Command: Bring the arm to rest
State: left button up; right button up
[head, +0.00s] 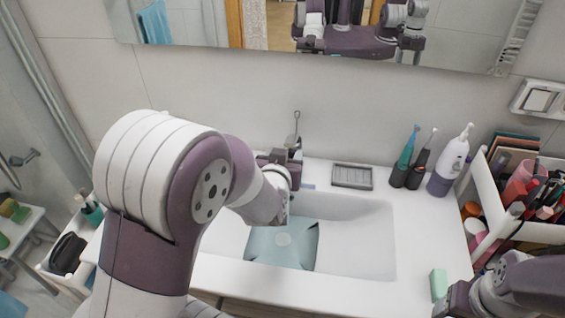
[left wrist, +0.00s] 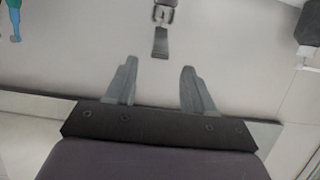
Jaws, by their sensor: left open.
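My left arm comes in from the left and reaches over the sink (head: 375,235). My left gripper (head: 279,158) is at the sink's back edge, close to the faucet (head: 295,141). In the left wrist view the gripper (left wrist: 160,66) is open, with its two fingers apart and nothing held. The faucet (left wrist: 161,38) shows just beyond the gap between the fingertips; I cannot tell whether they touch. My right gripper (head: 458,300) is partly in view at the bottom right, over the counter; its jaws are not clear.
A pale teal piece (head: 265,245) lies in the basin. A grey soap dish (head: 352,176), toothbrushes (head: 405,158) and a white-purple device (head: 449,163) stand along the back. A green block (head: 438,284) is near the right gripper. A cosmetics cart (head: 492,190) stands at right.

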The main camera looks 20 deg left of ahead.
pick_arm(q)
jog(key=v, duration=0.2)
jog(key=shift+s+r, duration=0.1)
jog(key=shift+s, duration=0.15)
jog(key=s+d+f+m+g+h, duration=0.1)
jog(key=s+d+f+g, duration=0.1)
jog(key=s+f+g, duration=0.2)
jog(key=s+d+f+m+g+h, duration=0.2)
jog(key=s+d+f+g, duration=0.1)
jog(key=s+g, duration=0.5)
jog(key=shift+s+f, duration=0.7)
jog(key=shift+s, duration=0.45)
dwell(5.2)
